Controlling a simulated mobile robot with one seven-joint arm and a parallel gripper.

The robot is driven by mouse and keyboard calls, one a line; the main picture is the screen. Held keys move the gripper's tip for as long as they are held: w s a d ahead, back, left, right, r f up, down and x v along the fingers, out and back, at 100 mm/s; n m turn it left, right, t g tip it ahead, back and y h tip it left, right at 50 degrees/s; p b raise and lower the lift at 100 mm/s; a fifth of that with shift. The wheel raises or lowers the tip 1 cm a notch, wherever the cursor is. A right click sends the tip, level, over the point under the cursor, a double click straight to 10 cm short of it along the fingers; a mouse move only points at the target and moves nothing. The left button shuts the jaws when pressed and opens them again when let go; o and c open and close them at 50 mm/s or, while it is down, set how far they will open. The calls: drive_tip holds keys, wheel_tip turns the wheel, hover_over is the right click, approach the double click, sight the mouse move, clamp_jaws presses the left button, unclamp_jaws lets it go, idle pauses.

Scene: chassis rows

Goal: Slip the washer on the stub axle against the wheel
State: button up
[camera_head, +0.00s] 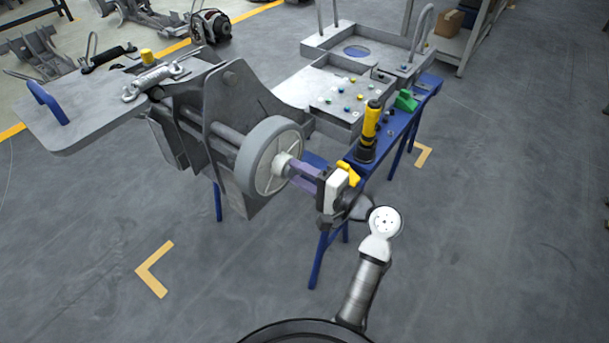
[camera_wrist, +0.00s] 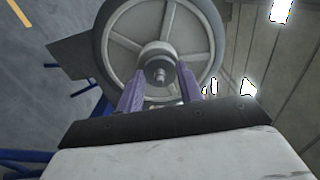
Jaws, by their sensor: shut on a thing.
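The wheel (camera_head: 268,158) has a grey tyre, pale spokes and a pale hub (camera_head: 284,166); it fills the upper middle of the wrist view (camera_wrist: 205,40). The stub axle (camera_wrist: 160,76) points out of the hub towards the wrist camera. My gripper (camera_head: 293,170) has long purple fingers, which reach to the hub from the right in the head view. In the wrist view the fingertips (camera_wrist: 160,84) lie either side of the axle. They are shut on the washer, seemingly the dark grey ring (camera_wrist: 154,68) at the hub; its exact seating against the wheel is unclear.
The wheel is mounted on a grey chassis (camera_head: 205,125). A blue bench (camera_head: 402,122) behind my gripper carries a yellow-and-black tool (camera_head: 370,130), a green piece (camera_head: 406,101) and a grey tray (camera_head: 336,112) of small coloured parts. The floor in front is clear.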

drive_tip(key=o, duration=1.1)
drive_tip(key=shift+w+a, duration=0.1)
drive_tip(key=b+v, duration=0.2)
drive_tip(key=v, duration=1.2)
drive_tip(key=shift+b, duration=0.4)
